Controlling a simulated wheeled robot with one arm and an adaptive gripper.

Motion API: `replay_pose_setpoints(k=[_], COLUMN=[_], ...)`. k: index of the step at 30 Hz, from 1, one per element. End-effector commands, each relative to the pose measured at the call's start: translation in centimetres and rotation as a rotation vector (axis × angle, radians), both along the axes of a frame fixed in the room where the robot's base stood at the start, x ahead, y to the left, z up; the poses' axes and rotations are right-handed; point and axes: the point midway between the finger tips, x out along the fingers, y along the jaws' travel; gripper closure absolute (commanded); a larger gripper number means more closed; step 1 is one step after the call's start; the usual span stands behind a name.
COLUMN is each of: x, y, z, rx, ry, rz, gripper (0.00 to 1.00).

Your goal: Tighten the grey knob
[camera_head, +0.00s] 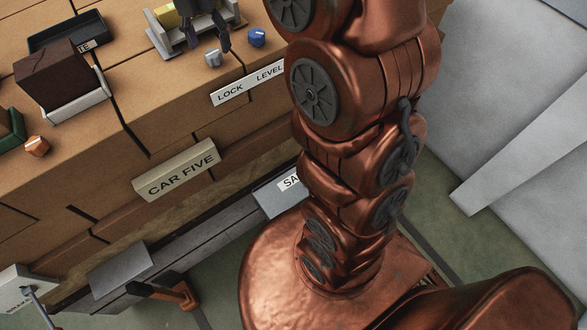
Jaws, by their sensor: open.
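The small grey knob (212,57) stands on the brown worktop near its front edge, left of the blue knob (256,37). A white pointer mark shows on top of it. My gripper (207,40) is at the top of the picture, with its dark fingers apart, pointing down over a grey metal holder. The fingers look just behind the grey knob, not around it. The upper part of my gripper is cut off by the frame edge. My copper arm fills the middle right.
A yellow block (167,16) is behind the metal holder.

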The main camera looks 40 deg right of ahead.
Motion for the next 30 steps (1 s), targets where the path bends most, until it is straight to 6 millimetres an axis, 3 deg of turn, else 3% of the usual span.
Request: replay_pose_setpoints(k=[9,19,30], x=[0.0,0.0,-2.0], y=[0.0,0.0,0.1], z=[3.1,5.0,4.4], rx=[0.001,0.001,-0.001], ry=[-0.001,0.001,0.014], rz=[-0.001,-0.002,-0.141], gripper=[0.37,0.37,0.37])
